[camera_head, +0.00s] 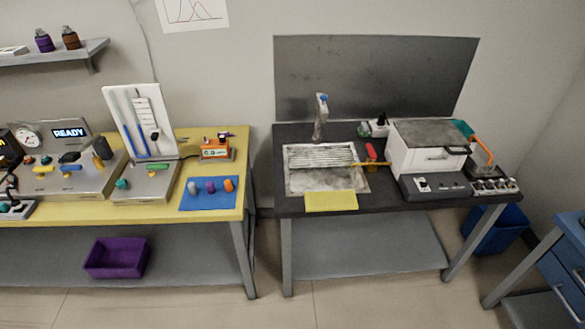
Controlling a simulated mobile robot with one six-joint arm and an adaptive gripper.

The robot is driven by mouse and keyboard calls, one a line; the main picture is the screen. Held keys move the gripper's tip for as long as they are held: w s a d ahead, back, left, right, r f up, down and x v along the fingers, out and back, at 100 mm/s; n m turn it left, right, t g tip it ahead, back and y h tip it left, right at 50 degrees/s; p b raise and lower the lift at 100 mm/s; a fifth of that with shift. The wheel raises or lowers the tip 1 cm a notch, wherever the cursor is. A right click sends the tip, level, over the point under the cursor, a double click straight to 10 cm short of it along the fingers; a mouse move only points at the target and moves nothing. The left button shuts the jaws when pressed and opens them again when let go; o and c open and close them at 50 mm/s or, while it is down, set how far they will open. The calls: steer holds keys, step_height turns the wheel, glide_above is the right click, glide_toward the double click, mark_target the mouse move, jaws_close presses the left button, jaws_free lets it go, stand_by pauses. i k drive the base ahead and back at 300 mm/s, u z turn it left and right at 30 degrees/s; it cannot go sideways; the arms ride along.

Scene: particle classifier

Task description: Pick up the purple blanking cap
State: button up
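A small purple cap (210,187), which looks like the purple blanking cap, stands on a blue mat (205,204). The mat lies near the front right corner of the yellow table (75,212). The purple cap is between a pale grey cap (192,188) on its left and an orange cap (229,185) on its right, with small gaps between them. My gripper is not in view.
A purple bin (116,258) is on the lower shelf.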

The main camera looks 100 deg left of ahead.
mark_target(210, 185)
steer(key=u, duration=0.55)
steer(key=k, duration=0.15)
steer(key=u, duration=2.7)
steer(key=i, duration=0.85)
steer(key=u, duration=0.1)
